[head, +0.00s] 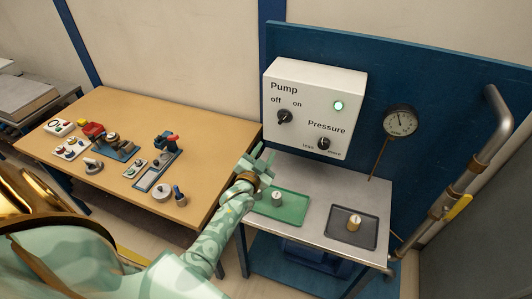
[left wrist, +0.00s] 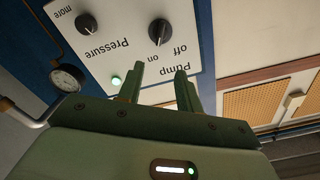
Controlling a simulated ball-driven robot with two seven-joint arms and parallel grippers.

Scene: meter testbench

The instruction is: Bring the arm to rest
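My left arm reaches in from the lower left in the head view. Its gripper (head: 260,163) is in front of the lower left of the pump box, above the metal table. In the left wrist view the two fingers (left wrist: 157,82) stand apart with nothing between them, so the gripper is open. The white pump box (head: 313,105) carries a pump knob (head: 285,117), a pressure knob (head: 324,143) and a lit green lamp (head: 338,105). The pump box (left wrist: 120,30) shows upside down in the left wrist view. My right gripper is in neither view.
The metal table (head: 310,180) bears a green tray (head: 293,207) and a dark tray (head: 338,238), each with a small metal part. A pressure gauge (head: 399,121) is on the blue panel. A pipe (head: 470,160) stands at right. A wooden table (head: 215,140) at left holds several devices.

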